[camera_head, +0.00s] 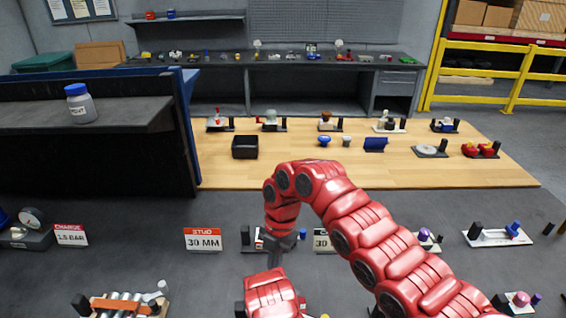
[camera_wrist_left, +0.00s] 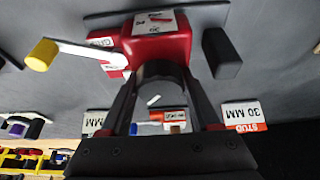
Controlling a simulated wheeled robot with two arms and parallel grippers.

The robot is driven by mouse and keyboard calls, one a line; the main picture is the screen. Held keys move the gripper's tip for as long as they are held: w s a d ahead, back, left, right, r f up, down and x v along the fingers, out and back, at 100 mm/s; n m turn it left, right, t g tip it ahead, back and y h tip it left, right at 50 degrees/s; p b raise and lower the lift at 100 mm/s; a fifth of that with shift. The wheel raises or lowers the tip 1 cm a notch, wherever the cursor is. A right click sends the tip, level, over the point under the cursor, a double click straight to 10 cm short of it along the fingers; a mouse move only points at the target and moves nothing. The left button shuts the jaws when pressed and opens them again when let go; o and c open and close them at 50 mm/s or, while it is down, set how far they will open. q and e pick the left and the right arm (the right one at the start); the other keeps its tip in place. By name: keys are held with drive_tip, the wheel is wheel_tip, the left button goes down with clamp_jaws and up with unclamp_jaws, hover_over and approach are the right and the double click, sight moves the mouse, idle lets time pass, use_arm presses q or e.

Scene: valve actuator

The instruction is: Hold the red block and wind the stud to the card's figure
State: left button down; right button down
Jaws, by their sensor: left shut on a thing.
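A red block (camera_wrist_left: 175,48) with a white label (camera_wrist_left: 153,22) fills the top of the left wrist view; its print is hard to read. A white crank arm with a yellow knob (camera_wrist_left: 41,55) reaches left from it. My left gripper (camera_wrist_left: 162,85) is shut on the block, its fingers either side of a dark round part. A black post (camera_wrist_left: 221,54) stands beside the block. In the head view my red arm largely hides the block. The card (camera_head: 203,239) reads STUD 30 MM; it also shows upside down in the left wrist view (camera_wrist_left: 245,115). My right gripper is not in view.
A CHARGE 1.5 BAR card (camera_head: 71,235) stands left. Another card (camera_head: 323,239) is partly behind my arm. An orange-barred fixture (camera_head: 120,304) lies front left, a white-based one (camera_head: 497,235) right. A wooden table (camera_head: 280,172) with a black bin (camera_head: 245,146) is behind.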

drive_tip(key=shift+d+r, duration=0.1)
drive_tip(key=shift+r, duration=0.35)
use_arm(q)
drive_tip(key=shift+c, duration=0.2)
unclamp_jaws()
